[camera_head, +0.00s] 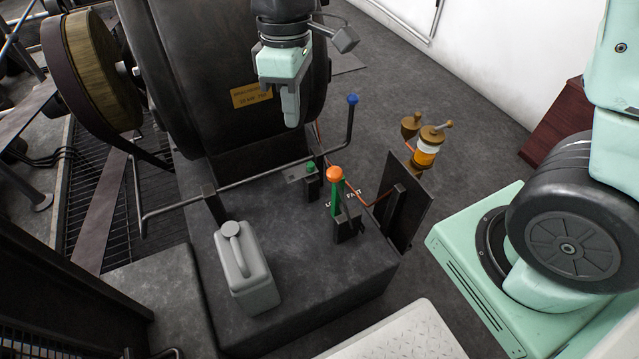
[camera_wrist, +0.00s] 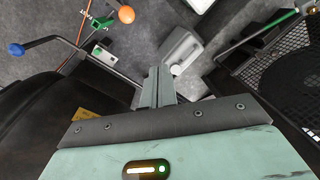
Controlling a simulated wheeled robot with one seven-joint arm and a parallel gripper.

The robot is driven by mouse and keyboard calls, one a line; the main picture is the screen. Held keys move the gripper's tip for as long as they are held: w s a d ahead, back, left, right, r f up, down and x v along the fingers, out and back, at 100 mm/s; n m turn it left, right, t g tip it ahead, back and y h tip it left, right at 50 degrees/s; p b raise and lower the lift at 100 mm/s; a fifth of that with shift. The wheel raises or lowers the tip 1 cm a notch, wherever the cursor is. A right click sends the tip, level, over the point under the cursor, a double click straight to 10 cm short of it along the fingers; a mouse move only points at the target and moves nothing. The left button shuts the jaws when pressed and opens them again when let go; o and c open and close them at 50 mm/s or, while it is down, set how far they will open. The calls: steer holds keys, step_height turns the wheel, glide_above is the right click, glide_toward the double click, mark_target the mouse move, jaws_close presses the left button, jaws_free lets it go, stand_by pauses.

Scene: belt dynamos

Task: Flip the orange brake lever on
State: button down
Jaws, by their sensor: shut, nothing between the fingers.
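A lever with an orange ball knob (camera_head: 335,174) and a green shaft (camera_head: 337,200) stands upright in a dark bracket on the grey bench block. White lettering beside it partly reads "FAST"; I see no readable brake label. Its orange knob (camera_wrist: 126,14) shows at the top of the wrist view. My gripper (camera_head: 291,122) is shut and empty, pointing down in front of the dark drum, up and left of the knob in the head view and apart from it. The shut fingers (camera_wrist: 158,72) also show in the wrist view.
A bent dark rod with a blue knob (camera_head: 351,99) crosses the bench behind the orange-knobbed lever. A grey jug (camera_head: 245,268) stands front left on the block. A green button (camera_head: 311,168) and a dark upright plate (camera_head: 408,205) flank the lever.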

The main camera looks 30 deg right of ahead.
steer(key=w+d+f+b, duration=0.2)
steer(key=w+f, duration=0.2)
steer(key=f, duration=0.1)
steer(key=shift+w+d+n, duration=0.15)
steer(key=shift+w+n, duration=0.1)
steer(key=shift+n, duration=0.15)
steer(key=s+d+f+b, duration=0.3)
steer(key=f, duration=0.7)
steer(key=shift+s+f, duration=0.3)
